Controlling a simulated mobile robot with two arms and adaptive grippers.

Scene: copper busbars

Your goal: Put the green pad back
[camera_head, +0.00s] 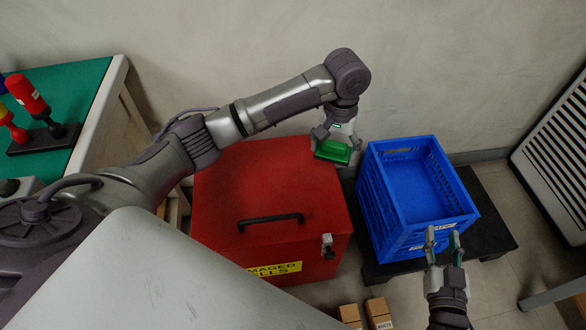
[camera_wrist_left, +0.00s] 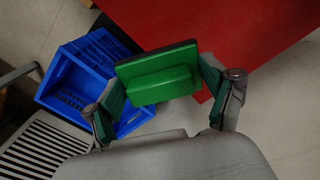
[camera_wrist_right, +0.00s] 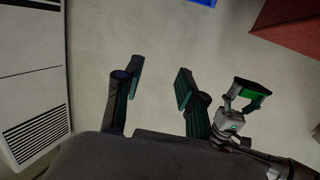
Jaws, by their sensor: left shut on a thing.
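The green pad (camera_head: 333,151) is a green block with a dark underside and a raised green grip. My left gripper (camera_head: 335,146) is shut on it and holds it in the air near the right back corner of the red box. The pad fills the space between the fingers in the left wrist view (camera_wrist_left: 160,80), and it also shows in the right wrist view (camera_wrist_right: 250,93). My right gripper (camera_head: 443,240) is open and empty in front of the blue crate. Its two fingers stand apart in the right wrist view (camera_wrist_right: 157,85).
The red box (camera_head: 240,200) has a black handle and a yellow label. The empty blue crate (camera_head: 400,240) stands on a black pallet (camera_head: 490,215). A green-topped table (camera_head: 85,100) with red-handled stamp-like tools (camera_head: 28,95) is at the left. Small cardboard boxes (camera_head: 378,312) lie in front.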

